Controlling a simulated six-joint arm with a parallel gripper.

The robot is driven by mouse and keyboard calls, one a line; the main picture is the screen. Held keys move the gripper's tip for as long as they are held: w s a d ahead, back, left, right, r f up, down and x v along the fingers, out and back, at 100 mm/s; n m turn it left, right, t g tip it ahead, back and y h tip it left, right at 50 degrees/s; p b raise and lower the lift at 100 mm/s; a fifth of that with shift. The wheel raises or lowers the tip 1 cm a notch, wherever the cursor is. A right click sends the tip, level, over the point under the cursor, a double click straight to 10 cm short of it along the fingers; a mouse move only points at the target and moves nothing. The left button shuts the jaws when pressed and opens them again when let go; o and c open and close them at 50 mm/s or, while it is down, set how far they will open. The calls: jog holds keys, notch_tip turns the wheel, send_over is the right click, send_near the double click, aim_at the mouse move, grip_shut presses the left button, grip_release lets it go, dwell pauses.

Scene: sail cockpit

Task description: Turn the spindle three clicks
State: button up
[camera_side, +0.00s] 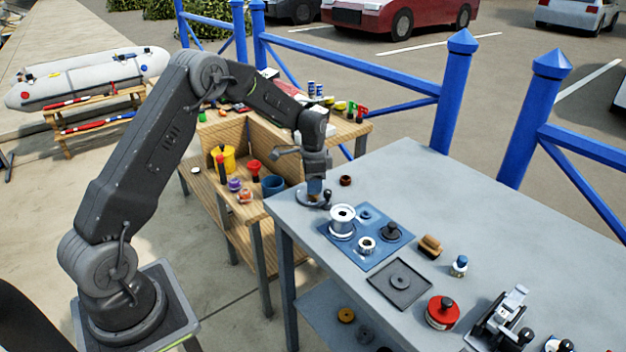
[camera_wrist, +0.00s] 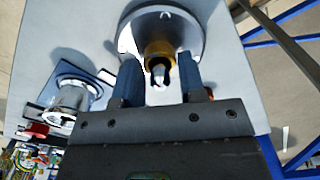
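The spindle (camera_wrist: 160,66) shows in the wrist view as an upright post with a brass collar and a silver, dark-slotted tip, on a round grey metal base (camera_wrist: 190,30). My gripper (camera_wrist: 158,78) is open, with one finger on each side of the post and a visible gap at both sides. In the side view my gripper (camera_side: 315,180) points down over the round base (camera_side: 303,200) near the grey bench's left corner. There the gripper mostly hides the post. I cannot tell how far down the fingers reach along it.
A silver drum (camera_side: 342,217) stands on a blue mat (camera_side: 372,259) close to the base; it also shows in the wrist view (camera_wrist: 68,98). A small brown ring (camera_side: 346,180) lies behind. A black tray (camera_side: 399,283) and red tin (camera_side: 441,314) are farther right. A wooden bench (camera_side: 262,213) adjoins at left.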

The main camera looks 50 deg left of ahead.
jog(key=shift+r, duration=0.25)
dwell(0.5)
grip_shut()
jog(key=m, duration=0.4)
dwell(0.4)
jog(key=shift+m, duration=0.5)
jog(key=m, duration=0.3)
jog(key=shift+m, duration=0.4)
